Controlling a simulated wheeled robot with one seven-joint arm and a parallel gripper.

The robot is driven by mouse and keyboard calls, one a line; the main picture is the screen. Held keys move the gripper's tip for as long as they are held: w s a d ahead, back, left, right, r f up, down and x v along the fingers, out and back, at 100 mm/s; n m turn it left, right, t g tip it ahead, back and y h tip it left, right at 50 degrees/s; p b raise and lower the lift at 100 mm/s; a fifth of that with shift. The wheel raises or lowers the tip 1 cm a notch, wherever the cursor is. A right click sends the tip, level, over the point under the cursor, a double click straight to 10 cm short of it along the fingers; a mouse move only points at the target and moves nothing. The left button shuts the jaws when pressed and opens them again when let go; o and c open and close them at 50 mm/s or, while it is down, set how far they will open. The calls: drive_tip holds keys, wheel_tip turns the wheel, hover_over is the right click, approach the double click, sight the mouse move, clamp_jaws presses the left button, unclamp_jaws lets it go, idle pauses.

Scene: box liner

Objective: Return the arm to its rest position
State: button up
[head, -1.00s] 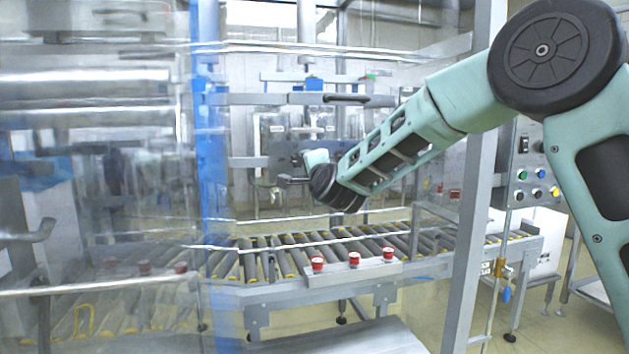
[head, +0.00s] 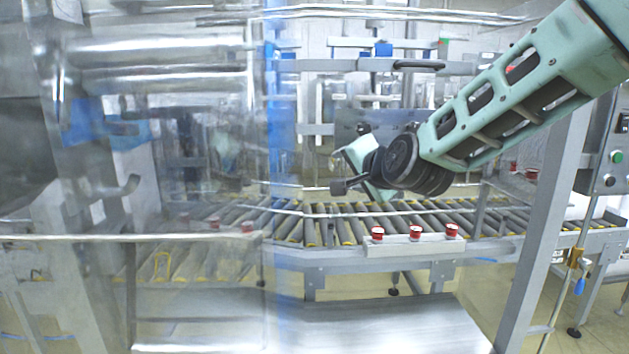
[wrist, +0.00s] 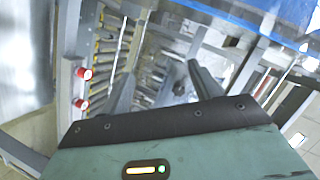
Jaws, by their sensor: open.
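My arm (head: 520,95) reaches in from the upper right of the head view and is bent down at the wrist. My gripper (head: 340,187) points to the left, in front of the roller conveyor (head: 330,225) as seen from the head. In the wrist view my gripper (wrist: 160,82) shows two dark fingers spread well apart, with nothing between them. The conveyor rollers (wrist: 105,55) lie beyond the fingers at the upper left of that view.
Red buttons (head: 415,232) sit on the conveyor's front rail. A grey post (head: 550,215) stands at the right, near a control box (head: 608,150). Clear panels (head: 190,130) and a blue-edged upright fill the left. A metal plate (head: 390,325) lies low in front.

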drive_tip(key=s+a+f+n+g+y+p, duration=0.1)
drive_tip(key=s+a+f+n+g, duration=0.15)
drive_tip(key=s, duration=0.35)
drive_tip(key=s+a+f+n+g+p, duration=0.1)
drive_tip(key=s+a+f+n+g, duration=0.15)
drive_tip(key=s, duration=0.25)
drive_tip(key=s+d+f+n+g+h+p, duration=0.1)
drive_tip(key=s+d+f+n+g, duration=0.1)
drive_tip(key=s, duration=0.7)
drive_tip(key=s+d+f+n+g+h+p, duration=0.1)
drive_tip(key=s+d+n+g, duration=0.2)
drive_tip(key=s+n, duration=0.3)
drive_tip(key=s+d+f+n+g+h+p, duration=0.1)
drive_tip(key=s+d+f+n+g+h, duration=0.1)
drive_tip(key=s, duration=1.1)
drive_tip(key=shift+s+d+f+n+g, duration=0.2)
drive_tip(key=shift+f+n+g, duration=0.1)
drive_tip(key=shift+n+g, duration=0.7)
